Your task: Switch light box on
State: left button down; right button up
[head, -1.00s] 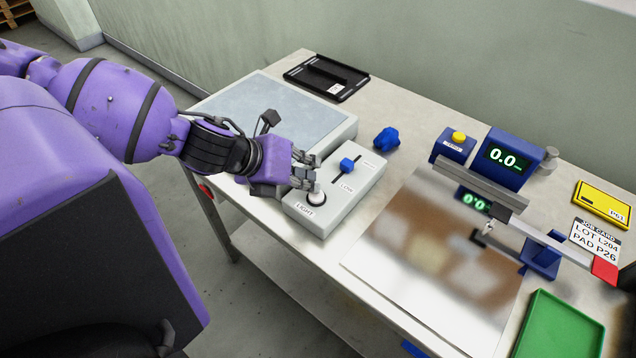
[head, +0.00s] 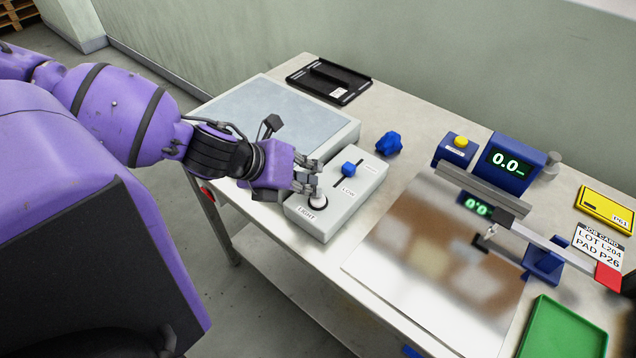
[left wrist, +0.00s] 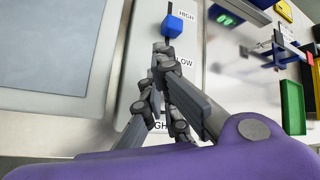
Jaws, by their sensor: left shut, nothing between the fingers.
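The light box (head: 275,112) is a flat pale grey-blue panel in a light grey frame, and its surface looks unlit. Beside it stands a grey control box (head: 345,212) with a round switch (head: 318,201) marked LIGHT and a blue slider knob (head: 348,169) between LOW and HIGH. My left gripper (head: 314,184) is shut and empty, its fingertips right at the switch; I cannot tell whether they touch it. In the left wrist view, the shut fingers (left wrist: 161,58) cover the switch and part of the LIGHT label, with the slider knob (left wrist: 172,26) beyond them.
A blue lump-shaped knob (head: 389,143) lies behind the control box. A black tray (head: 328,80) sits at the back. To the right are a blue gauge with a display (head: 508,163), a shiny plate (head: 430,262), a yellow case (head: 604,207) and a green tray (head: 562,335).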

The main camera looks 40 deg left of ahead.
pick_arm(q)
jog(key=shift+f, duration=0.1)
pick_arm(e)
jog(key=shift+f, duration=0.1)
dwell(0.3)
pick_arm(q)
jog(key=shift+f, duration=0.4)
pick_arm(e)
jog(key=shift+s+f, duration=0.2)
jog(key=shift+s, duration=0.05)
pick_arm(q)
jog(key=shift+r, duration=0.15)
pick_arm(e)
jog(key=shift+w+r, duration=0.1)
pick_arm(q)
jog(key=shift+r, duration=0.25)
pick_arm(e)
jog(key=shift+w+r, duration=0.1)
pick_arm(q)
notch_tip(320, 180, up, 6)
jog(key=p, duration=0.1)
pick_arm(e)
jog(key=shift+w+r+t, duration=0.15)
jog(key=shift+w+r, duration=0.3)
jog(key=shift+r, duration=0.15)
jog(key=shift+w+r+t, duration=0.15)
jog(key=shift+w+r, duration=0.25)
jog(key=shift+r, duration=0.2)
